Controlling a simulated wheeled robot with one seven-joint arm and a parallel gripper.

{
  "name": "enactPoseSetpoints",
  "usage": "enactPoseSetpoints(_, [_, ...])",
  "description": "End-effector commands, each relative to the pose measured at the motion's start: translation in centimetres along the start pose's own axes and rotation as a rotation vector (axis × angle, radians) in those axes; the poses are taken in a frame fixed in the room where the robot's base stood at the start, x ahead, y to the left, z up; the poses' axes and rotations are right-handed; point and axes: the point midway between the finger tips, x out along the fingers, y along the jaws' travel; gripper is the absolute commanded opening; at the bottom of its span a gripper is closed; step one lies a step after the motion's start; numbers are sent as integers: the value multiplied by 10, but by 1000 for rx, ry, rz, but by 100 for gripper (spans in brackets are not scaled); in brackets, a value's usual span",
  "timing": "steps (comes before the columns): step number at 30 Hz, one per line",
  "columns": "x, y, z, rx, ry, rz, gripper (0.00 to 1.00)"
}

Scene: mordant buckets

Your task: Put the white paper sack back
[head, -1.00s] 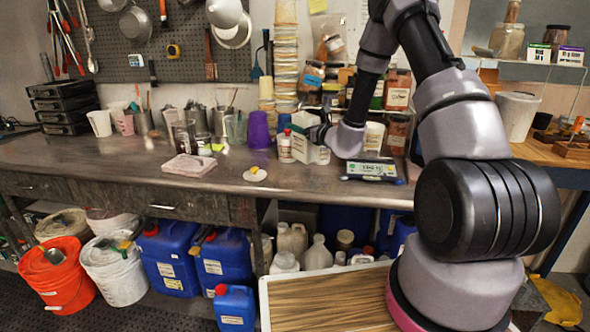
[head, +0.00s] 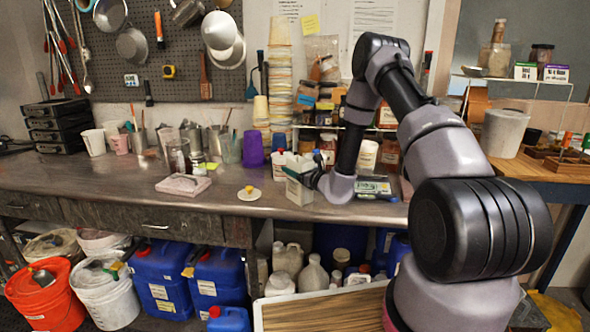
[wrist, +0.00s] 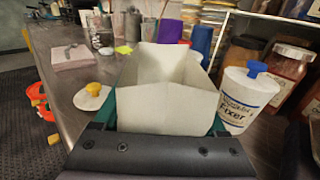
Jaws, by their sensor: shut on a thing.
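The white paper sack (head: 299,188) is an upright, open-topped, box-shaped sack at the bench's middle in the head view. It also fills the centre of the wrist view (wrist: 165,107), its open top showing an empty-looking inside. My gripper (head: 305,179) is shut on it, with a dark green finger along each side in the wrist view (wrist: 168,128). The sack's lower part is hidden in the wrist view. I cannot tell whether its base touches the bench.
A white Fixer bottle (wrist: 243,98) with a blue cap stands close right of the sack in the wrist view. A small round dish (head: 249,194) and a pale slab (head: 183,185) lie left. A digital scale (head: 375,187) sits right. The bench front (head: 120,190) is mostly clear.

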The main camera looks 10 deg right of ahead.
Motion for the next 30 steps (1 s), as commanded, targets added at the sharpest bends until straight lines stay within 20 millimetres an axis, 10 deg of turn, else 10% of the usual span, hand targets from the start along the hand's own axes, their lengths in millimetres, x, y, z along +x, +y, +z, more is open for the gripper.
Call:
enactPoseSetpoints(1, [0, 0, -2, 1, 0, 0, 0])
enactPoseSetpoints(2, [0, 0, -2, 0, 1, 0, 85])
enactPoseSetpoints(3, [0, 0, -2, 0, 1, 0, 100])
enactPoseSetpoints(14, [-4, 0, 2, 0, 1, 0, 100])
enactPoseSetpoints(30, [-105, 0, 1, 3, 2, -1, 100])
